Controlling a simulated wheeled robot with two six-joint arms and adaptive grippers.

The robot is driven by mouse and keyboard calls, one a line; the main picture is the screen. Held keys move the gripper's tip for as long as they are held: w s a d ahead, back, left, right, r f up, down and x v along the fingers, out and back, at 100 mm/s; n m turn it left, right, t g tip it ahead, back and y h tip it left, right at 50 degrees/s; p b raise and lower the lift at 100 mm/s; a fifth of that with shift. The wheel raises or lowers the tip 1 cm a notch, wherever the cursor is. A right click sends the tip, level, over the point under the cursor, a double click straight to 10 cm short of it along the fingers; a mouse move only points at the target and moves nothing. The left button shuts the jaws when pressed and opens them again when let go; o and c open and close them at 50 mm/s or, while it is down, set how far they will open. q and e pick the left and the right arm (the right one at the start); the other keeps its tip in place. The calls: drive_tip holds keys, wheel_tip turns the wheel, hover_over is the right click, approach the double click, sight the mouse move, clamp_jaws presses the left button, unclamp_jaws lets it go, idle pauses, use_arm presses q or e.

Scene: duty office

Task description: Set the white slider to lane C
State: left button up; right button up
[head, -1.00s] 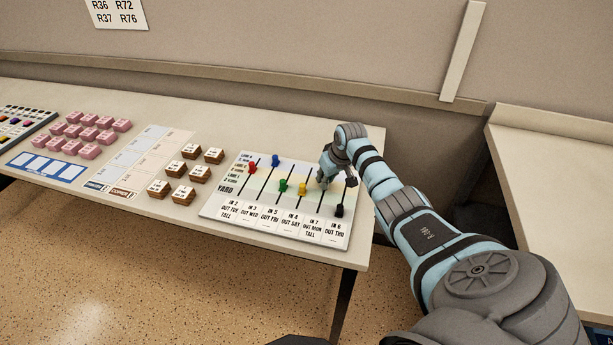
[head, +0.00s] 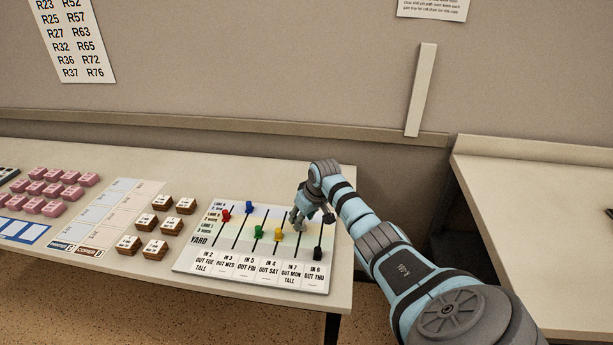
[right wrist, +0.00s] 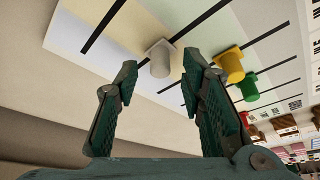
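The slider board (head: 190,255) lies at the table's right end, with several slots and lane labels at its upper left. The white slider (right wrist: 160,60) shows in the right wrist view, partway along its slot. My right gripper (right wrist: 159,78) is open, with a fingertip on each side of the white slider and gaps visible. In the head view, my right gripper (head: 297,222) is low over the white slider's slot and hides the slider. I cannot tell its lane. My left gripper is not in view.
Yellow (head: 278,234) and green (head: 258,233) sliders stand left of the gripper. Blue (head: 250,209) and red (head: 226,215) are farther left. The black slider (head: 318,253) stands close on the right. Brown blocks (head: 155,249) and pink blocks (head: 53,190) lie left of the board.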

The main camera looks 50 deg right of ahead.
drive_tip(key=v, duration=1)
drive_tip(key=shift+r, duration=0.3)
